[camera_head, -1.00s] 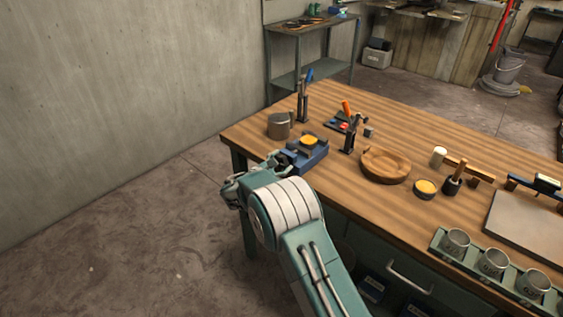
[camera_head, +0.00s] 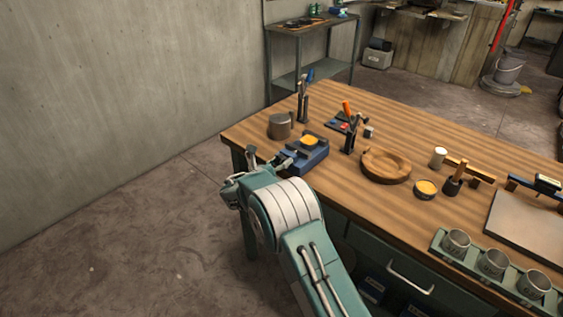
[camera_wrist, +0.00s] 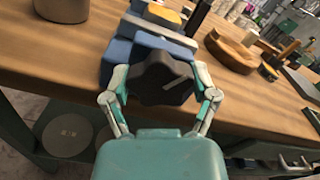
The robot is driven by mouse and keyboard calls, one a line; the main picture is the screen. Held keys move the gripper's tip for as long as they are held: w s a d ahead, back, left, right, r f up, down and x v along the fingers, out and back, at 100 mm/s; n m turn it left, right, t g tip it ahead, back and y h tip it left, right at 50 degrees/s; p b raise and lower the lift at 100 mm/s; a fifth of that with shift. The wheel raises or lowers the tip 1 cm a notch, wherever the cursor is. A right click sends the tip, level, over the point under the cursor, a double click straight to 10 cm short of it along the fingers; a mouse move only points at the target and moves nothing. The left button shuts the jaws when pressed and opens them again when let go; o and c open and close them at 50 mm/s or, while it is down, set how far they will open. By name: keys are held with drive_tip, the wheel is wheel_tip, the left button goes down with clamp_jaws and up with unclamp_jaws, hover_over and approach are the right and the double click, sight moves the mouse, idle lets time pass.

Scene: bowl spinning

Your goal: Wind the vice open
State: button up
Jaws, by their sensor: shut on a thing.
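The blue vice (camera_head: 305,161) sits at the near left edge of the workbench, with a yellow round piece (camera_head: 310,139) at its top. In the wrist view the vice's blue body (camera_wrist: 117,50) is straight ahead, with the yellow piece (camera_wrist: 163,14) behind its front jaw. A dark grey handle (camera_wrist: 163,80) faces me at the vice's front. My gripper (camera_wrist: 162,98) is shut on this handle, one finger on each side. In the head view my gripper (camera_head: 264,163) is at the vice's front, and my wrist hides the handle there.
A dark mug (camera_head: 279,127) stands left of the vice. A tool holder (camera_head: 349,142) and a wooden bowl (camera_head: 385,165) are to its right. The workbench (camera_head: 420,135) edge runs just below the vice. The floor left of the bench is clear.

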drive_tip(key=n, duration=0.5)
drive_tip(key=shift+a+f+n, duration=0.15)
drive_tip(key=shift+f+n, duration=0.2)
drive_tip(key=shift+n, duration=0.05)
idle(0.3)
drive_tip(key=o, duration=1)
drive_tip(key=shift+a, duration=0.15)
drive_tip(key=shift+r, duration=0.15)
drive_tip(key=v, duration=1.2)
drive_tip(key=shift+w+a, duration=0.1)
